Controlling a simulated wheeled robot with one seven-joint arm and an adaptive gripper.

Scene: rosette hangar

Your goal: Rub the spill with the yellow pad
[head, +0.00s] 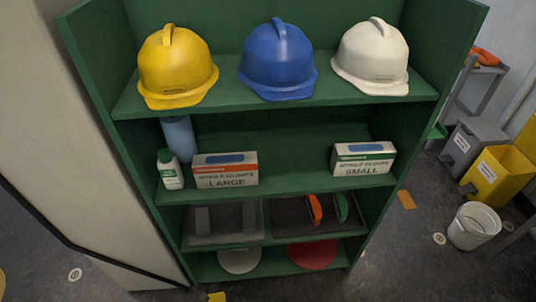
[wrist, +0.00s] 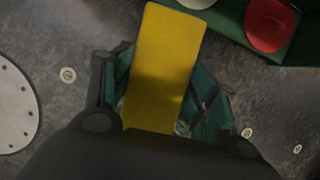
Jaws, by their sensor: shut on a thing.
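The yellow pad (wrist: 165,60) is a flat, long block in the middle of the wrist view. My gripper (wrist: 160,95) is shut on it, with a dark teal finger on each side, and the pad sticks out past the fingers. The pad's near end is hidden by the gripper body. Grey floor lies below it in the picture. In the head view a small yellow piece (head: 216,297) shows at the bottom edge; I cannot tell if it is the pad's tip. I cannot make out a spill in either view.
A green shelf unit (head: 123,105) holds helmets, glove boxes, a bottle, trays and discs. A grey-white panel (head: 95,160) stands to its left. A white bucket (head: 474,228) and bins stand at right. A white round plate with holes (wrist: 12,110) is at the wrist view's left.

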